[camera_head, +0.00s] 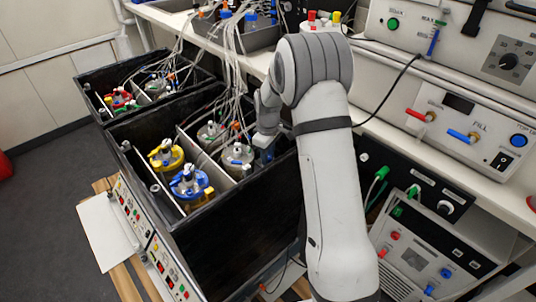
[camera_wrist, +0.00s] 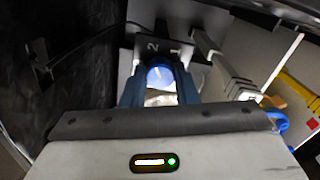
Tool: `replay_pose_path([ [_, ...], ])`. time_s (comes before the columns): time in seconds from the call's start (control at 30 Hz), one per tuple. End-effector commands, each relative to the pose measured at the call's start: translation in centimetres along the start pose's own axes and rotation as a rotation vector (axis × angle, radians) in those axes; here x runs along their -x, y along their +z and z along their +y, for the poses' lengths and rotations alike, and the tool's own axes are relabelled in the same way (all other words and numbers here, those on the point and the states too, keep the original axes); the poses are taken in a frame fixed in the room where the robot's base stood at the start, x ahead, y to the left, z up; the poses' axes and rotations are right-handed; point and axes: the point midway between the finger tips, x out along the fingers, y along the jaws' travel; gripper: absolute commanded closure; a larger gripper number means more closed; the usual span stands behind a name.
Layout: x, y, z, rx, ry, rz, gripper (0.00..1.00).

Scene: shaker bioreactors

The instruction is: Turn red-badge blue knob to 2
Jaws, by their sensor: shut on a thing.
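In the wrist view a blue knob (camera_wrist: 158,77) with a pale mark on its face sits at a grey plate (camera_wrist: 128,62) printed with "2" and "1". The "2" is above the knob, and the "1" is up and to its right. The mark points roughly upward; I cannot tell exactly which number it meets. My gripper (camera_wrist: 159,90) is shut on the knob, one finger on each side. In the head view my gripper (camera_head: 265,152) reaches into the black box, and the knob is hidden.
The black box (camera_head: 235,245) holds yellow-topped (camera_head: 166,155) and blue-topped (camera_head: 190,182) vessels beside my gripper. Tubes and cables (camera_head: 232,85) hang over the box. In the wrist view a white divider (camera_wrist: 265,55) stands close on the right and dark walls close in on the left.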

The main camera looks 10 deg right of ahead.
Motion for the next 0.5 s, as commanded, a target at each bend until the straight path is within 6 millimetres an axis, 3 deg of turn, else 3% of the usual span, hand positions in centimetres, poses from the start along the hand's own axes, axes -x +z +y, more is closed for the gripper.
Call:
replay_pose_path([
  [0.03, 0.21, -0.17, 0.13, 0.0, 0.005, 0.006, 0.96],
  [0.07, 0.21, -0.17, 0.14, -0.001, 0.005, 0.006, 0.72],
  [0.1, 0.2, -0.17, 0.13, -0.001, 0.005, 0.005, 0.69],
  [0.3, 0.11, -0.09, 0.07, -0.001, 0.003, 0.003, 0.52],
  [0.5, 0.06, -0.05, 0.03, -0.001, 0.001, 0.002, 0.52],
])
